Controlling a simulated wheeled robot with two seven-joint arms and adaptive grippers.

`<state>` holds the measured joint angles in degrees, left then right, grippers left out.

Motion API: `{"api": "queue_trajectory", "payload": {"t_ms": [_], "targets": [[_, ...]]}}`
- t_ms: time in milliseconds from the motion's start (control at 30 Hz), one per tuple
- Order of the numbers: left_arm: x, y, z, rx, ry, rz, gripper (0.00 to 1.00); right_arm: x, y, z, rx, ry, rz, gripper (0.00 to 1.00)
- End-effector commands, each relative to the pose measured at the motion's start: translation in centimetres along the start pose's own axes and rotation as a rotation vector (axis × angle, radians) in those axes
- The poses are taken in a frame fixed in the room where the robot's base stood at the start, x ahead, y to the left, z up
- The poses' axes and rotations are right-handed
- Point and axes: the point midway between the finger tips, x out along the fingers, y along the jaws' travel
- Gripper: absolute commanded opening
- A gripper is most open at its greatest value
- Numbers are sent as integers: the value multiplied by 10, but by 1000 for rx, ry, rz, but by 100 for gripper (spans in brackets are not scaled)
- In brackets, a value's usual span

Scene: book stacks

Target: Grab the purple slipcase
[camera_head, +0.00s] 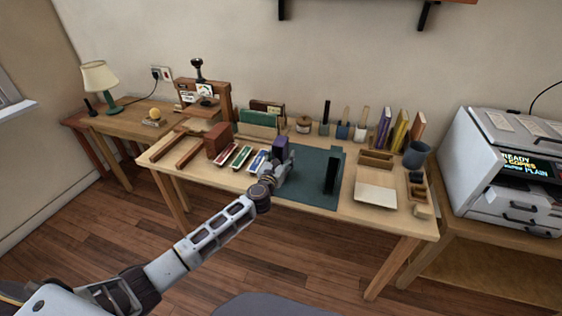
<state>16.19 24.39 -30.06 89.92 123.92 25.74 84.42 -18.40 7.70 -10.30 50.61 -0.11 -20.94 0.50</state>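A dark purple block-like object, which looks like the purple slipcase (280,147), stands upright at the left edge of the dark green mat (305,188) on the long table. My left gripper (284,163) is right at it, in front of its lower part. The gripper hides that part, and its fingers are too small to tell whether they are open or shut on it. A thin purple book (384,127) also stands in the row at the table's back right. My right gripper is not in view.
A black upright bookend-like piece (333,172) stands on the mat to the right. Red, green and blue-white boxes (241,157) lie left of the gripper. The mat's middle is clear.

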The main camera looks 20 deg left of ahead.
Motion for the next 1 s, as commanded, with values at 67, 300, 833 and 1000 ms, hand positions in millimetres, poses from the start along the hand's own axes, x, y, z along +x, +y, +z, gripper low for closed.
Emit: {"api": "queue_trajectory", "payload": {"t_ms": [67,300,833,1000], "targets": [[0,0,0,0,0,0,63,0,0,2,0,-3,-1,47],[0,0,0,0,0,0,63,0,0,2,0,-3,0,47],[0,0,0,0,0,0,13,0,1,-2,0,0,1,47],[0,0,0,0,0,0,13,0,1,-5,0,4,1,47]]}}
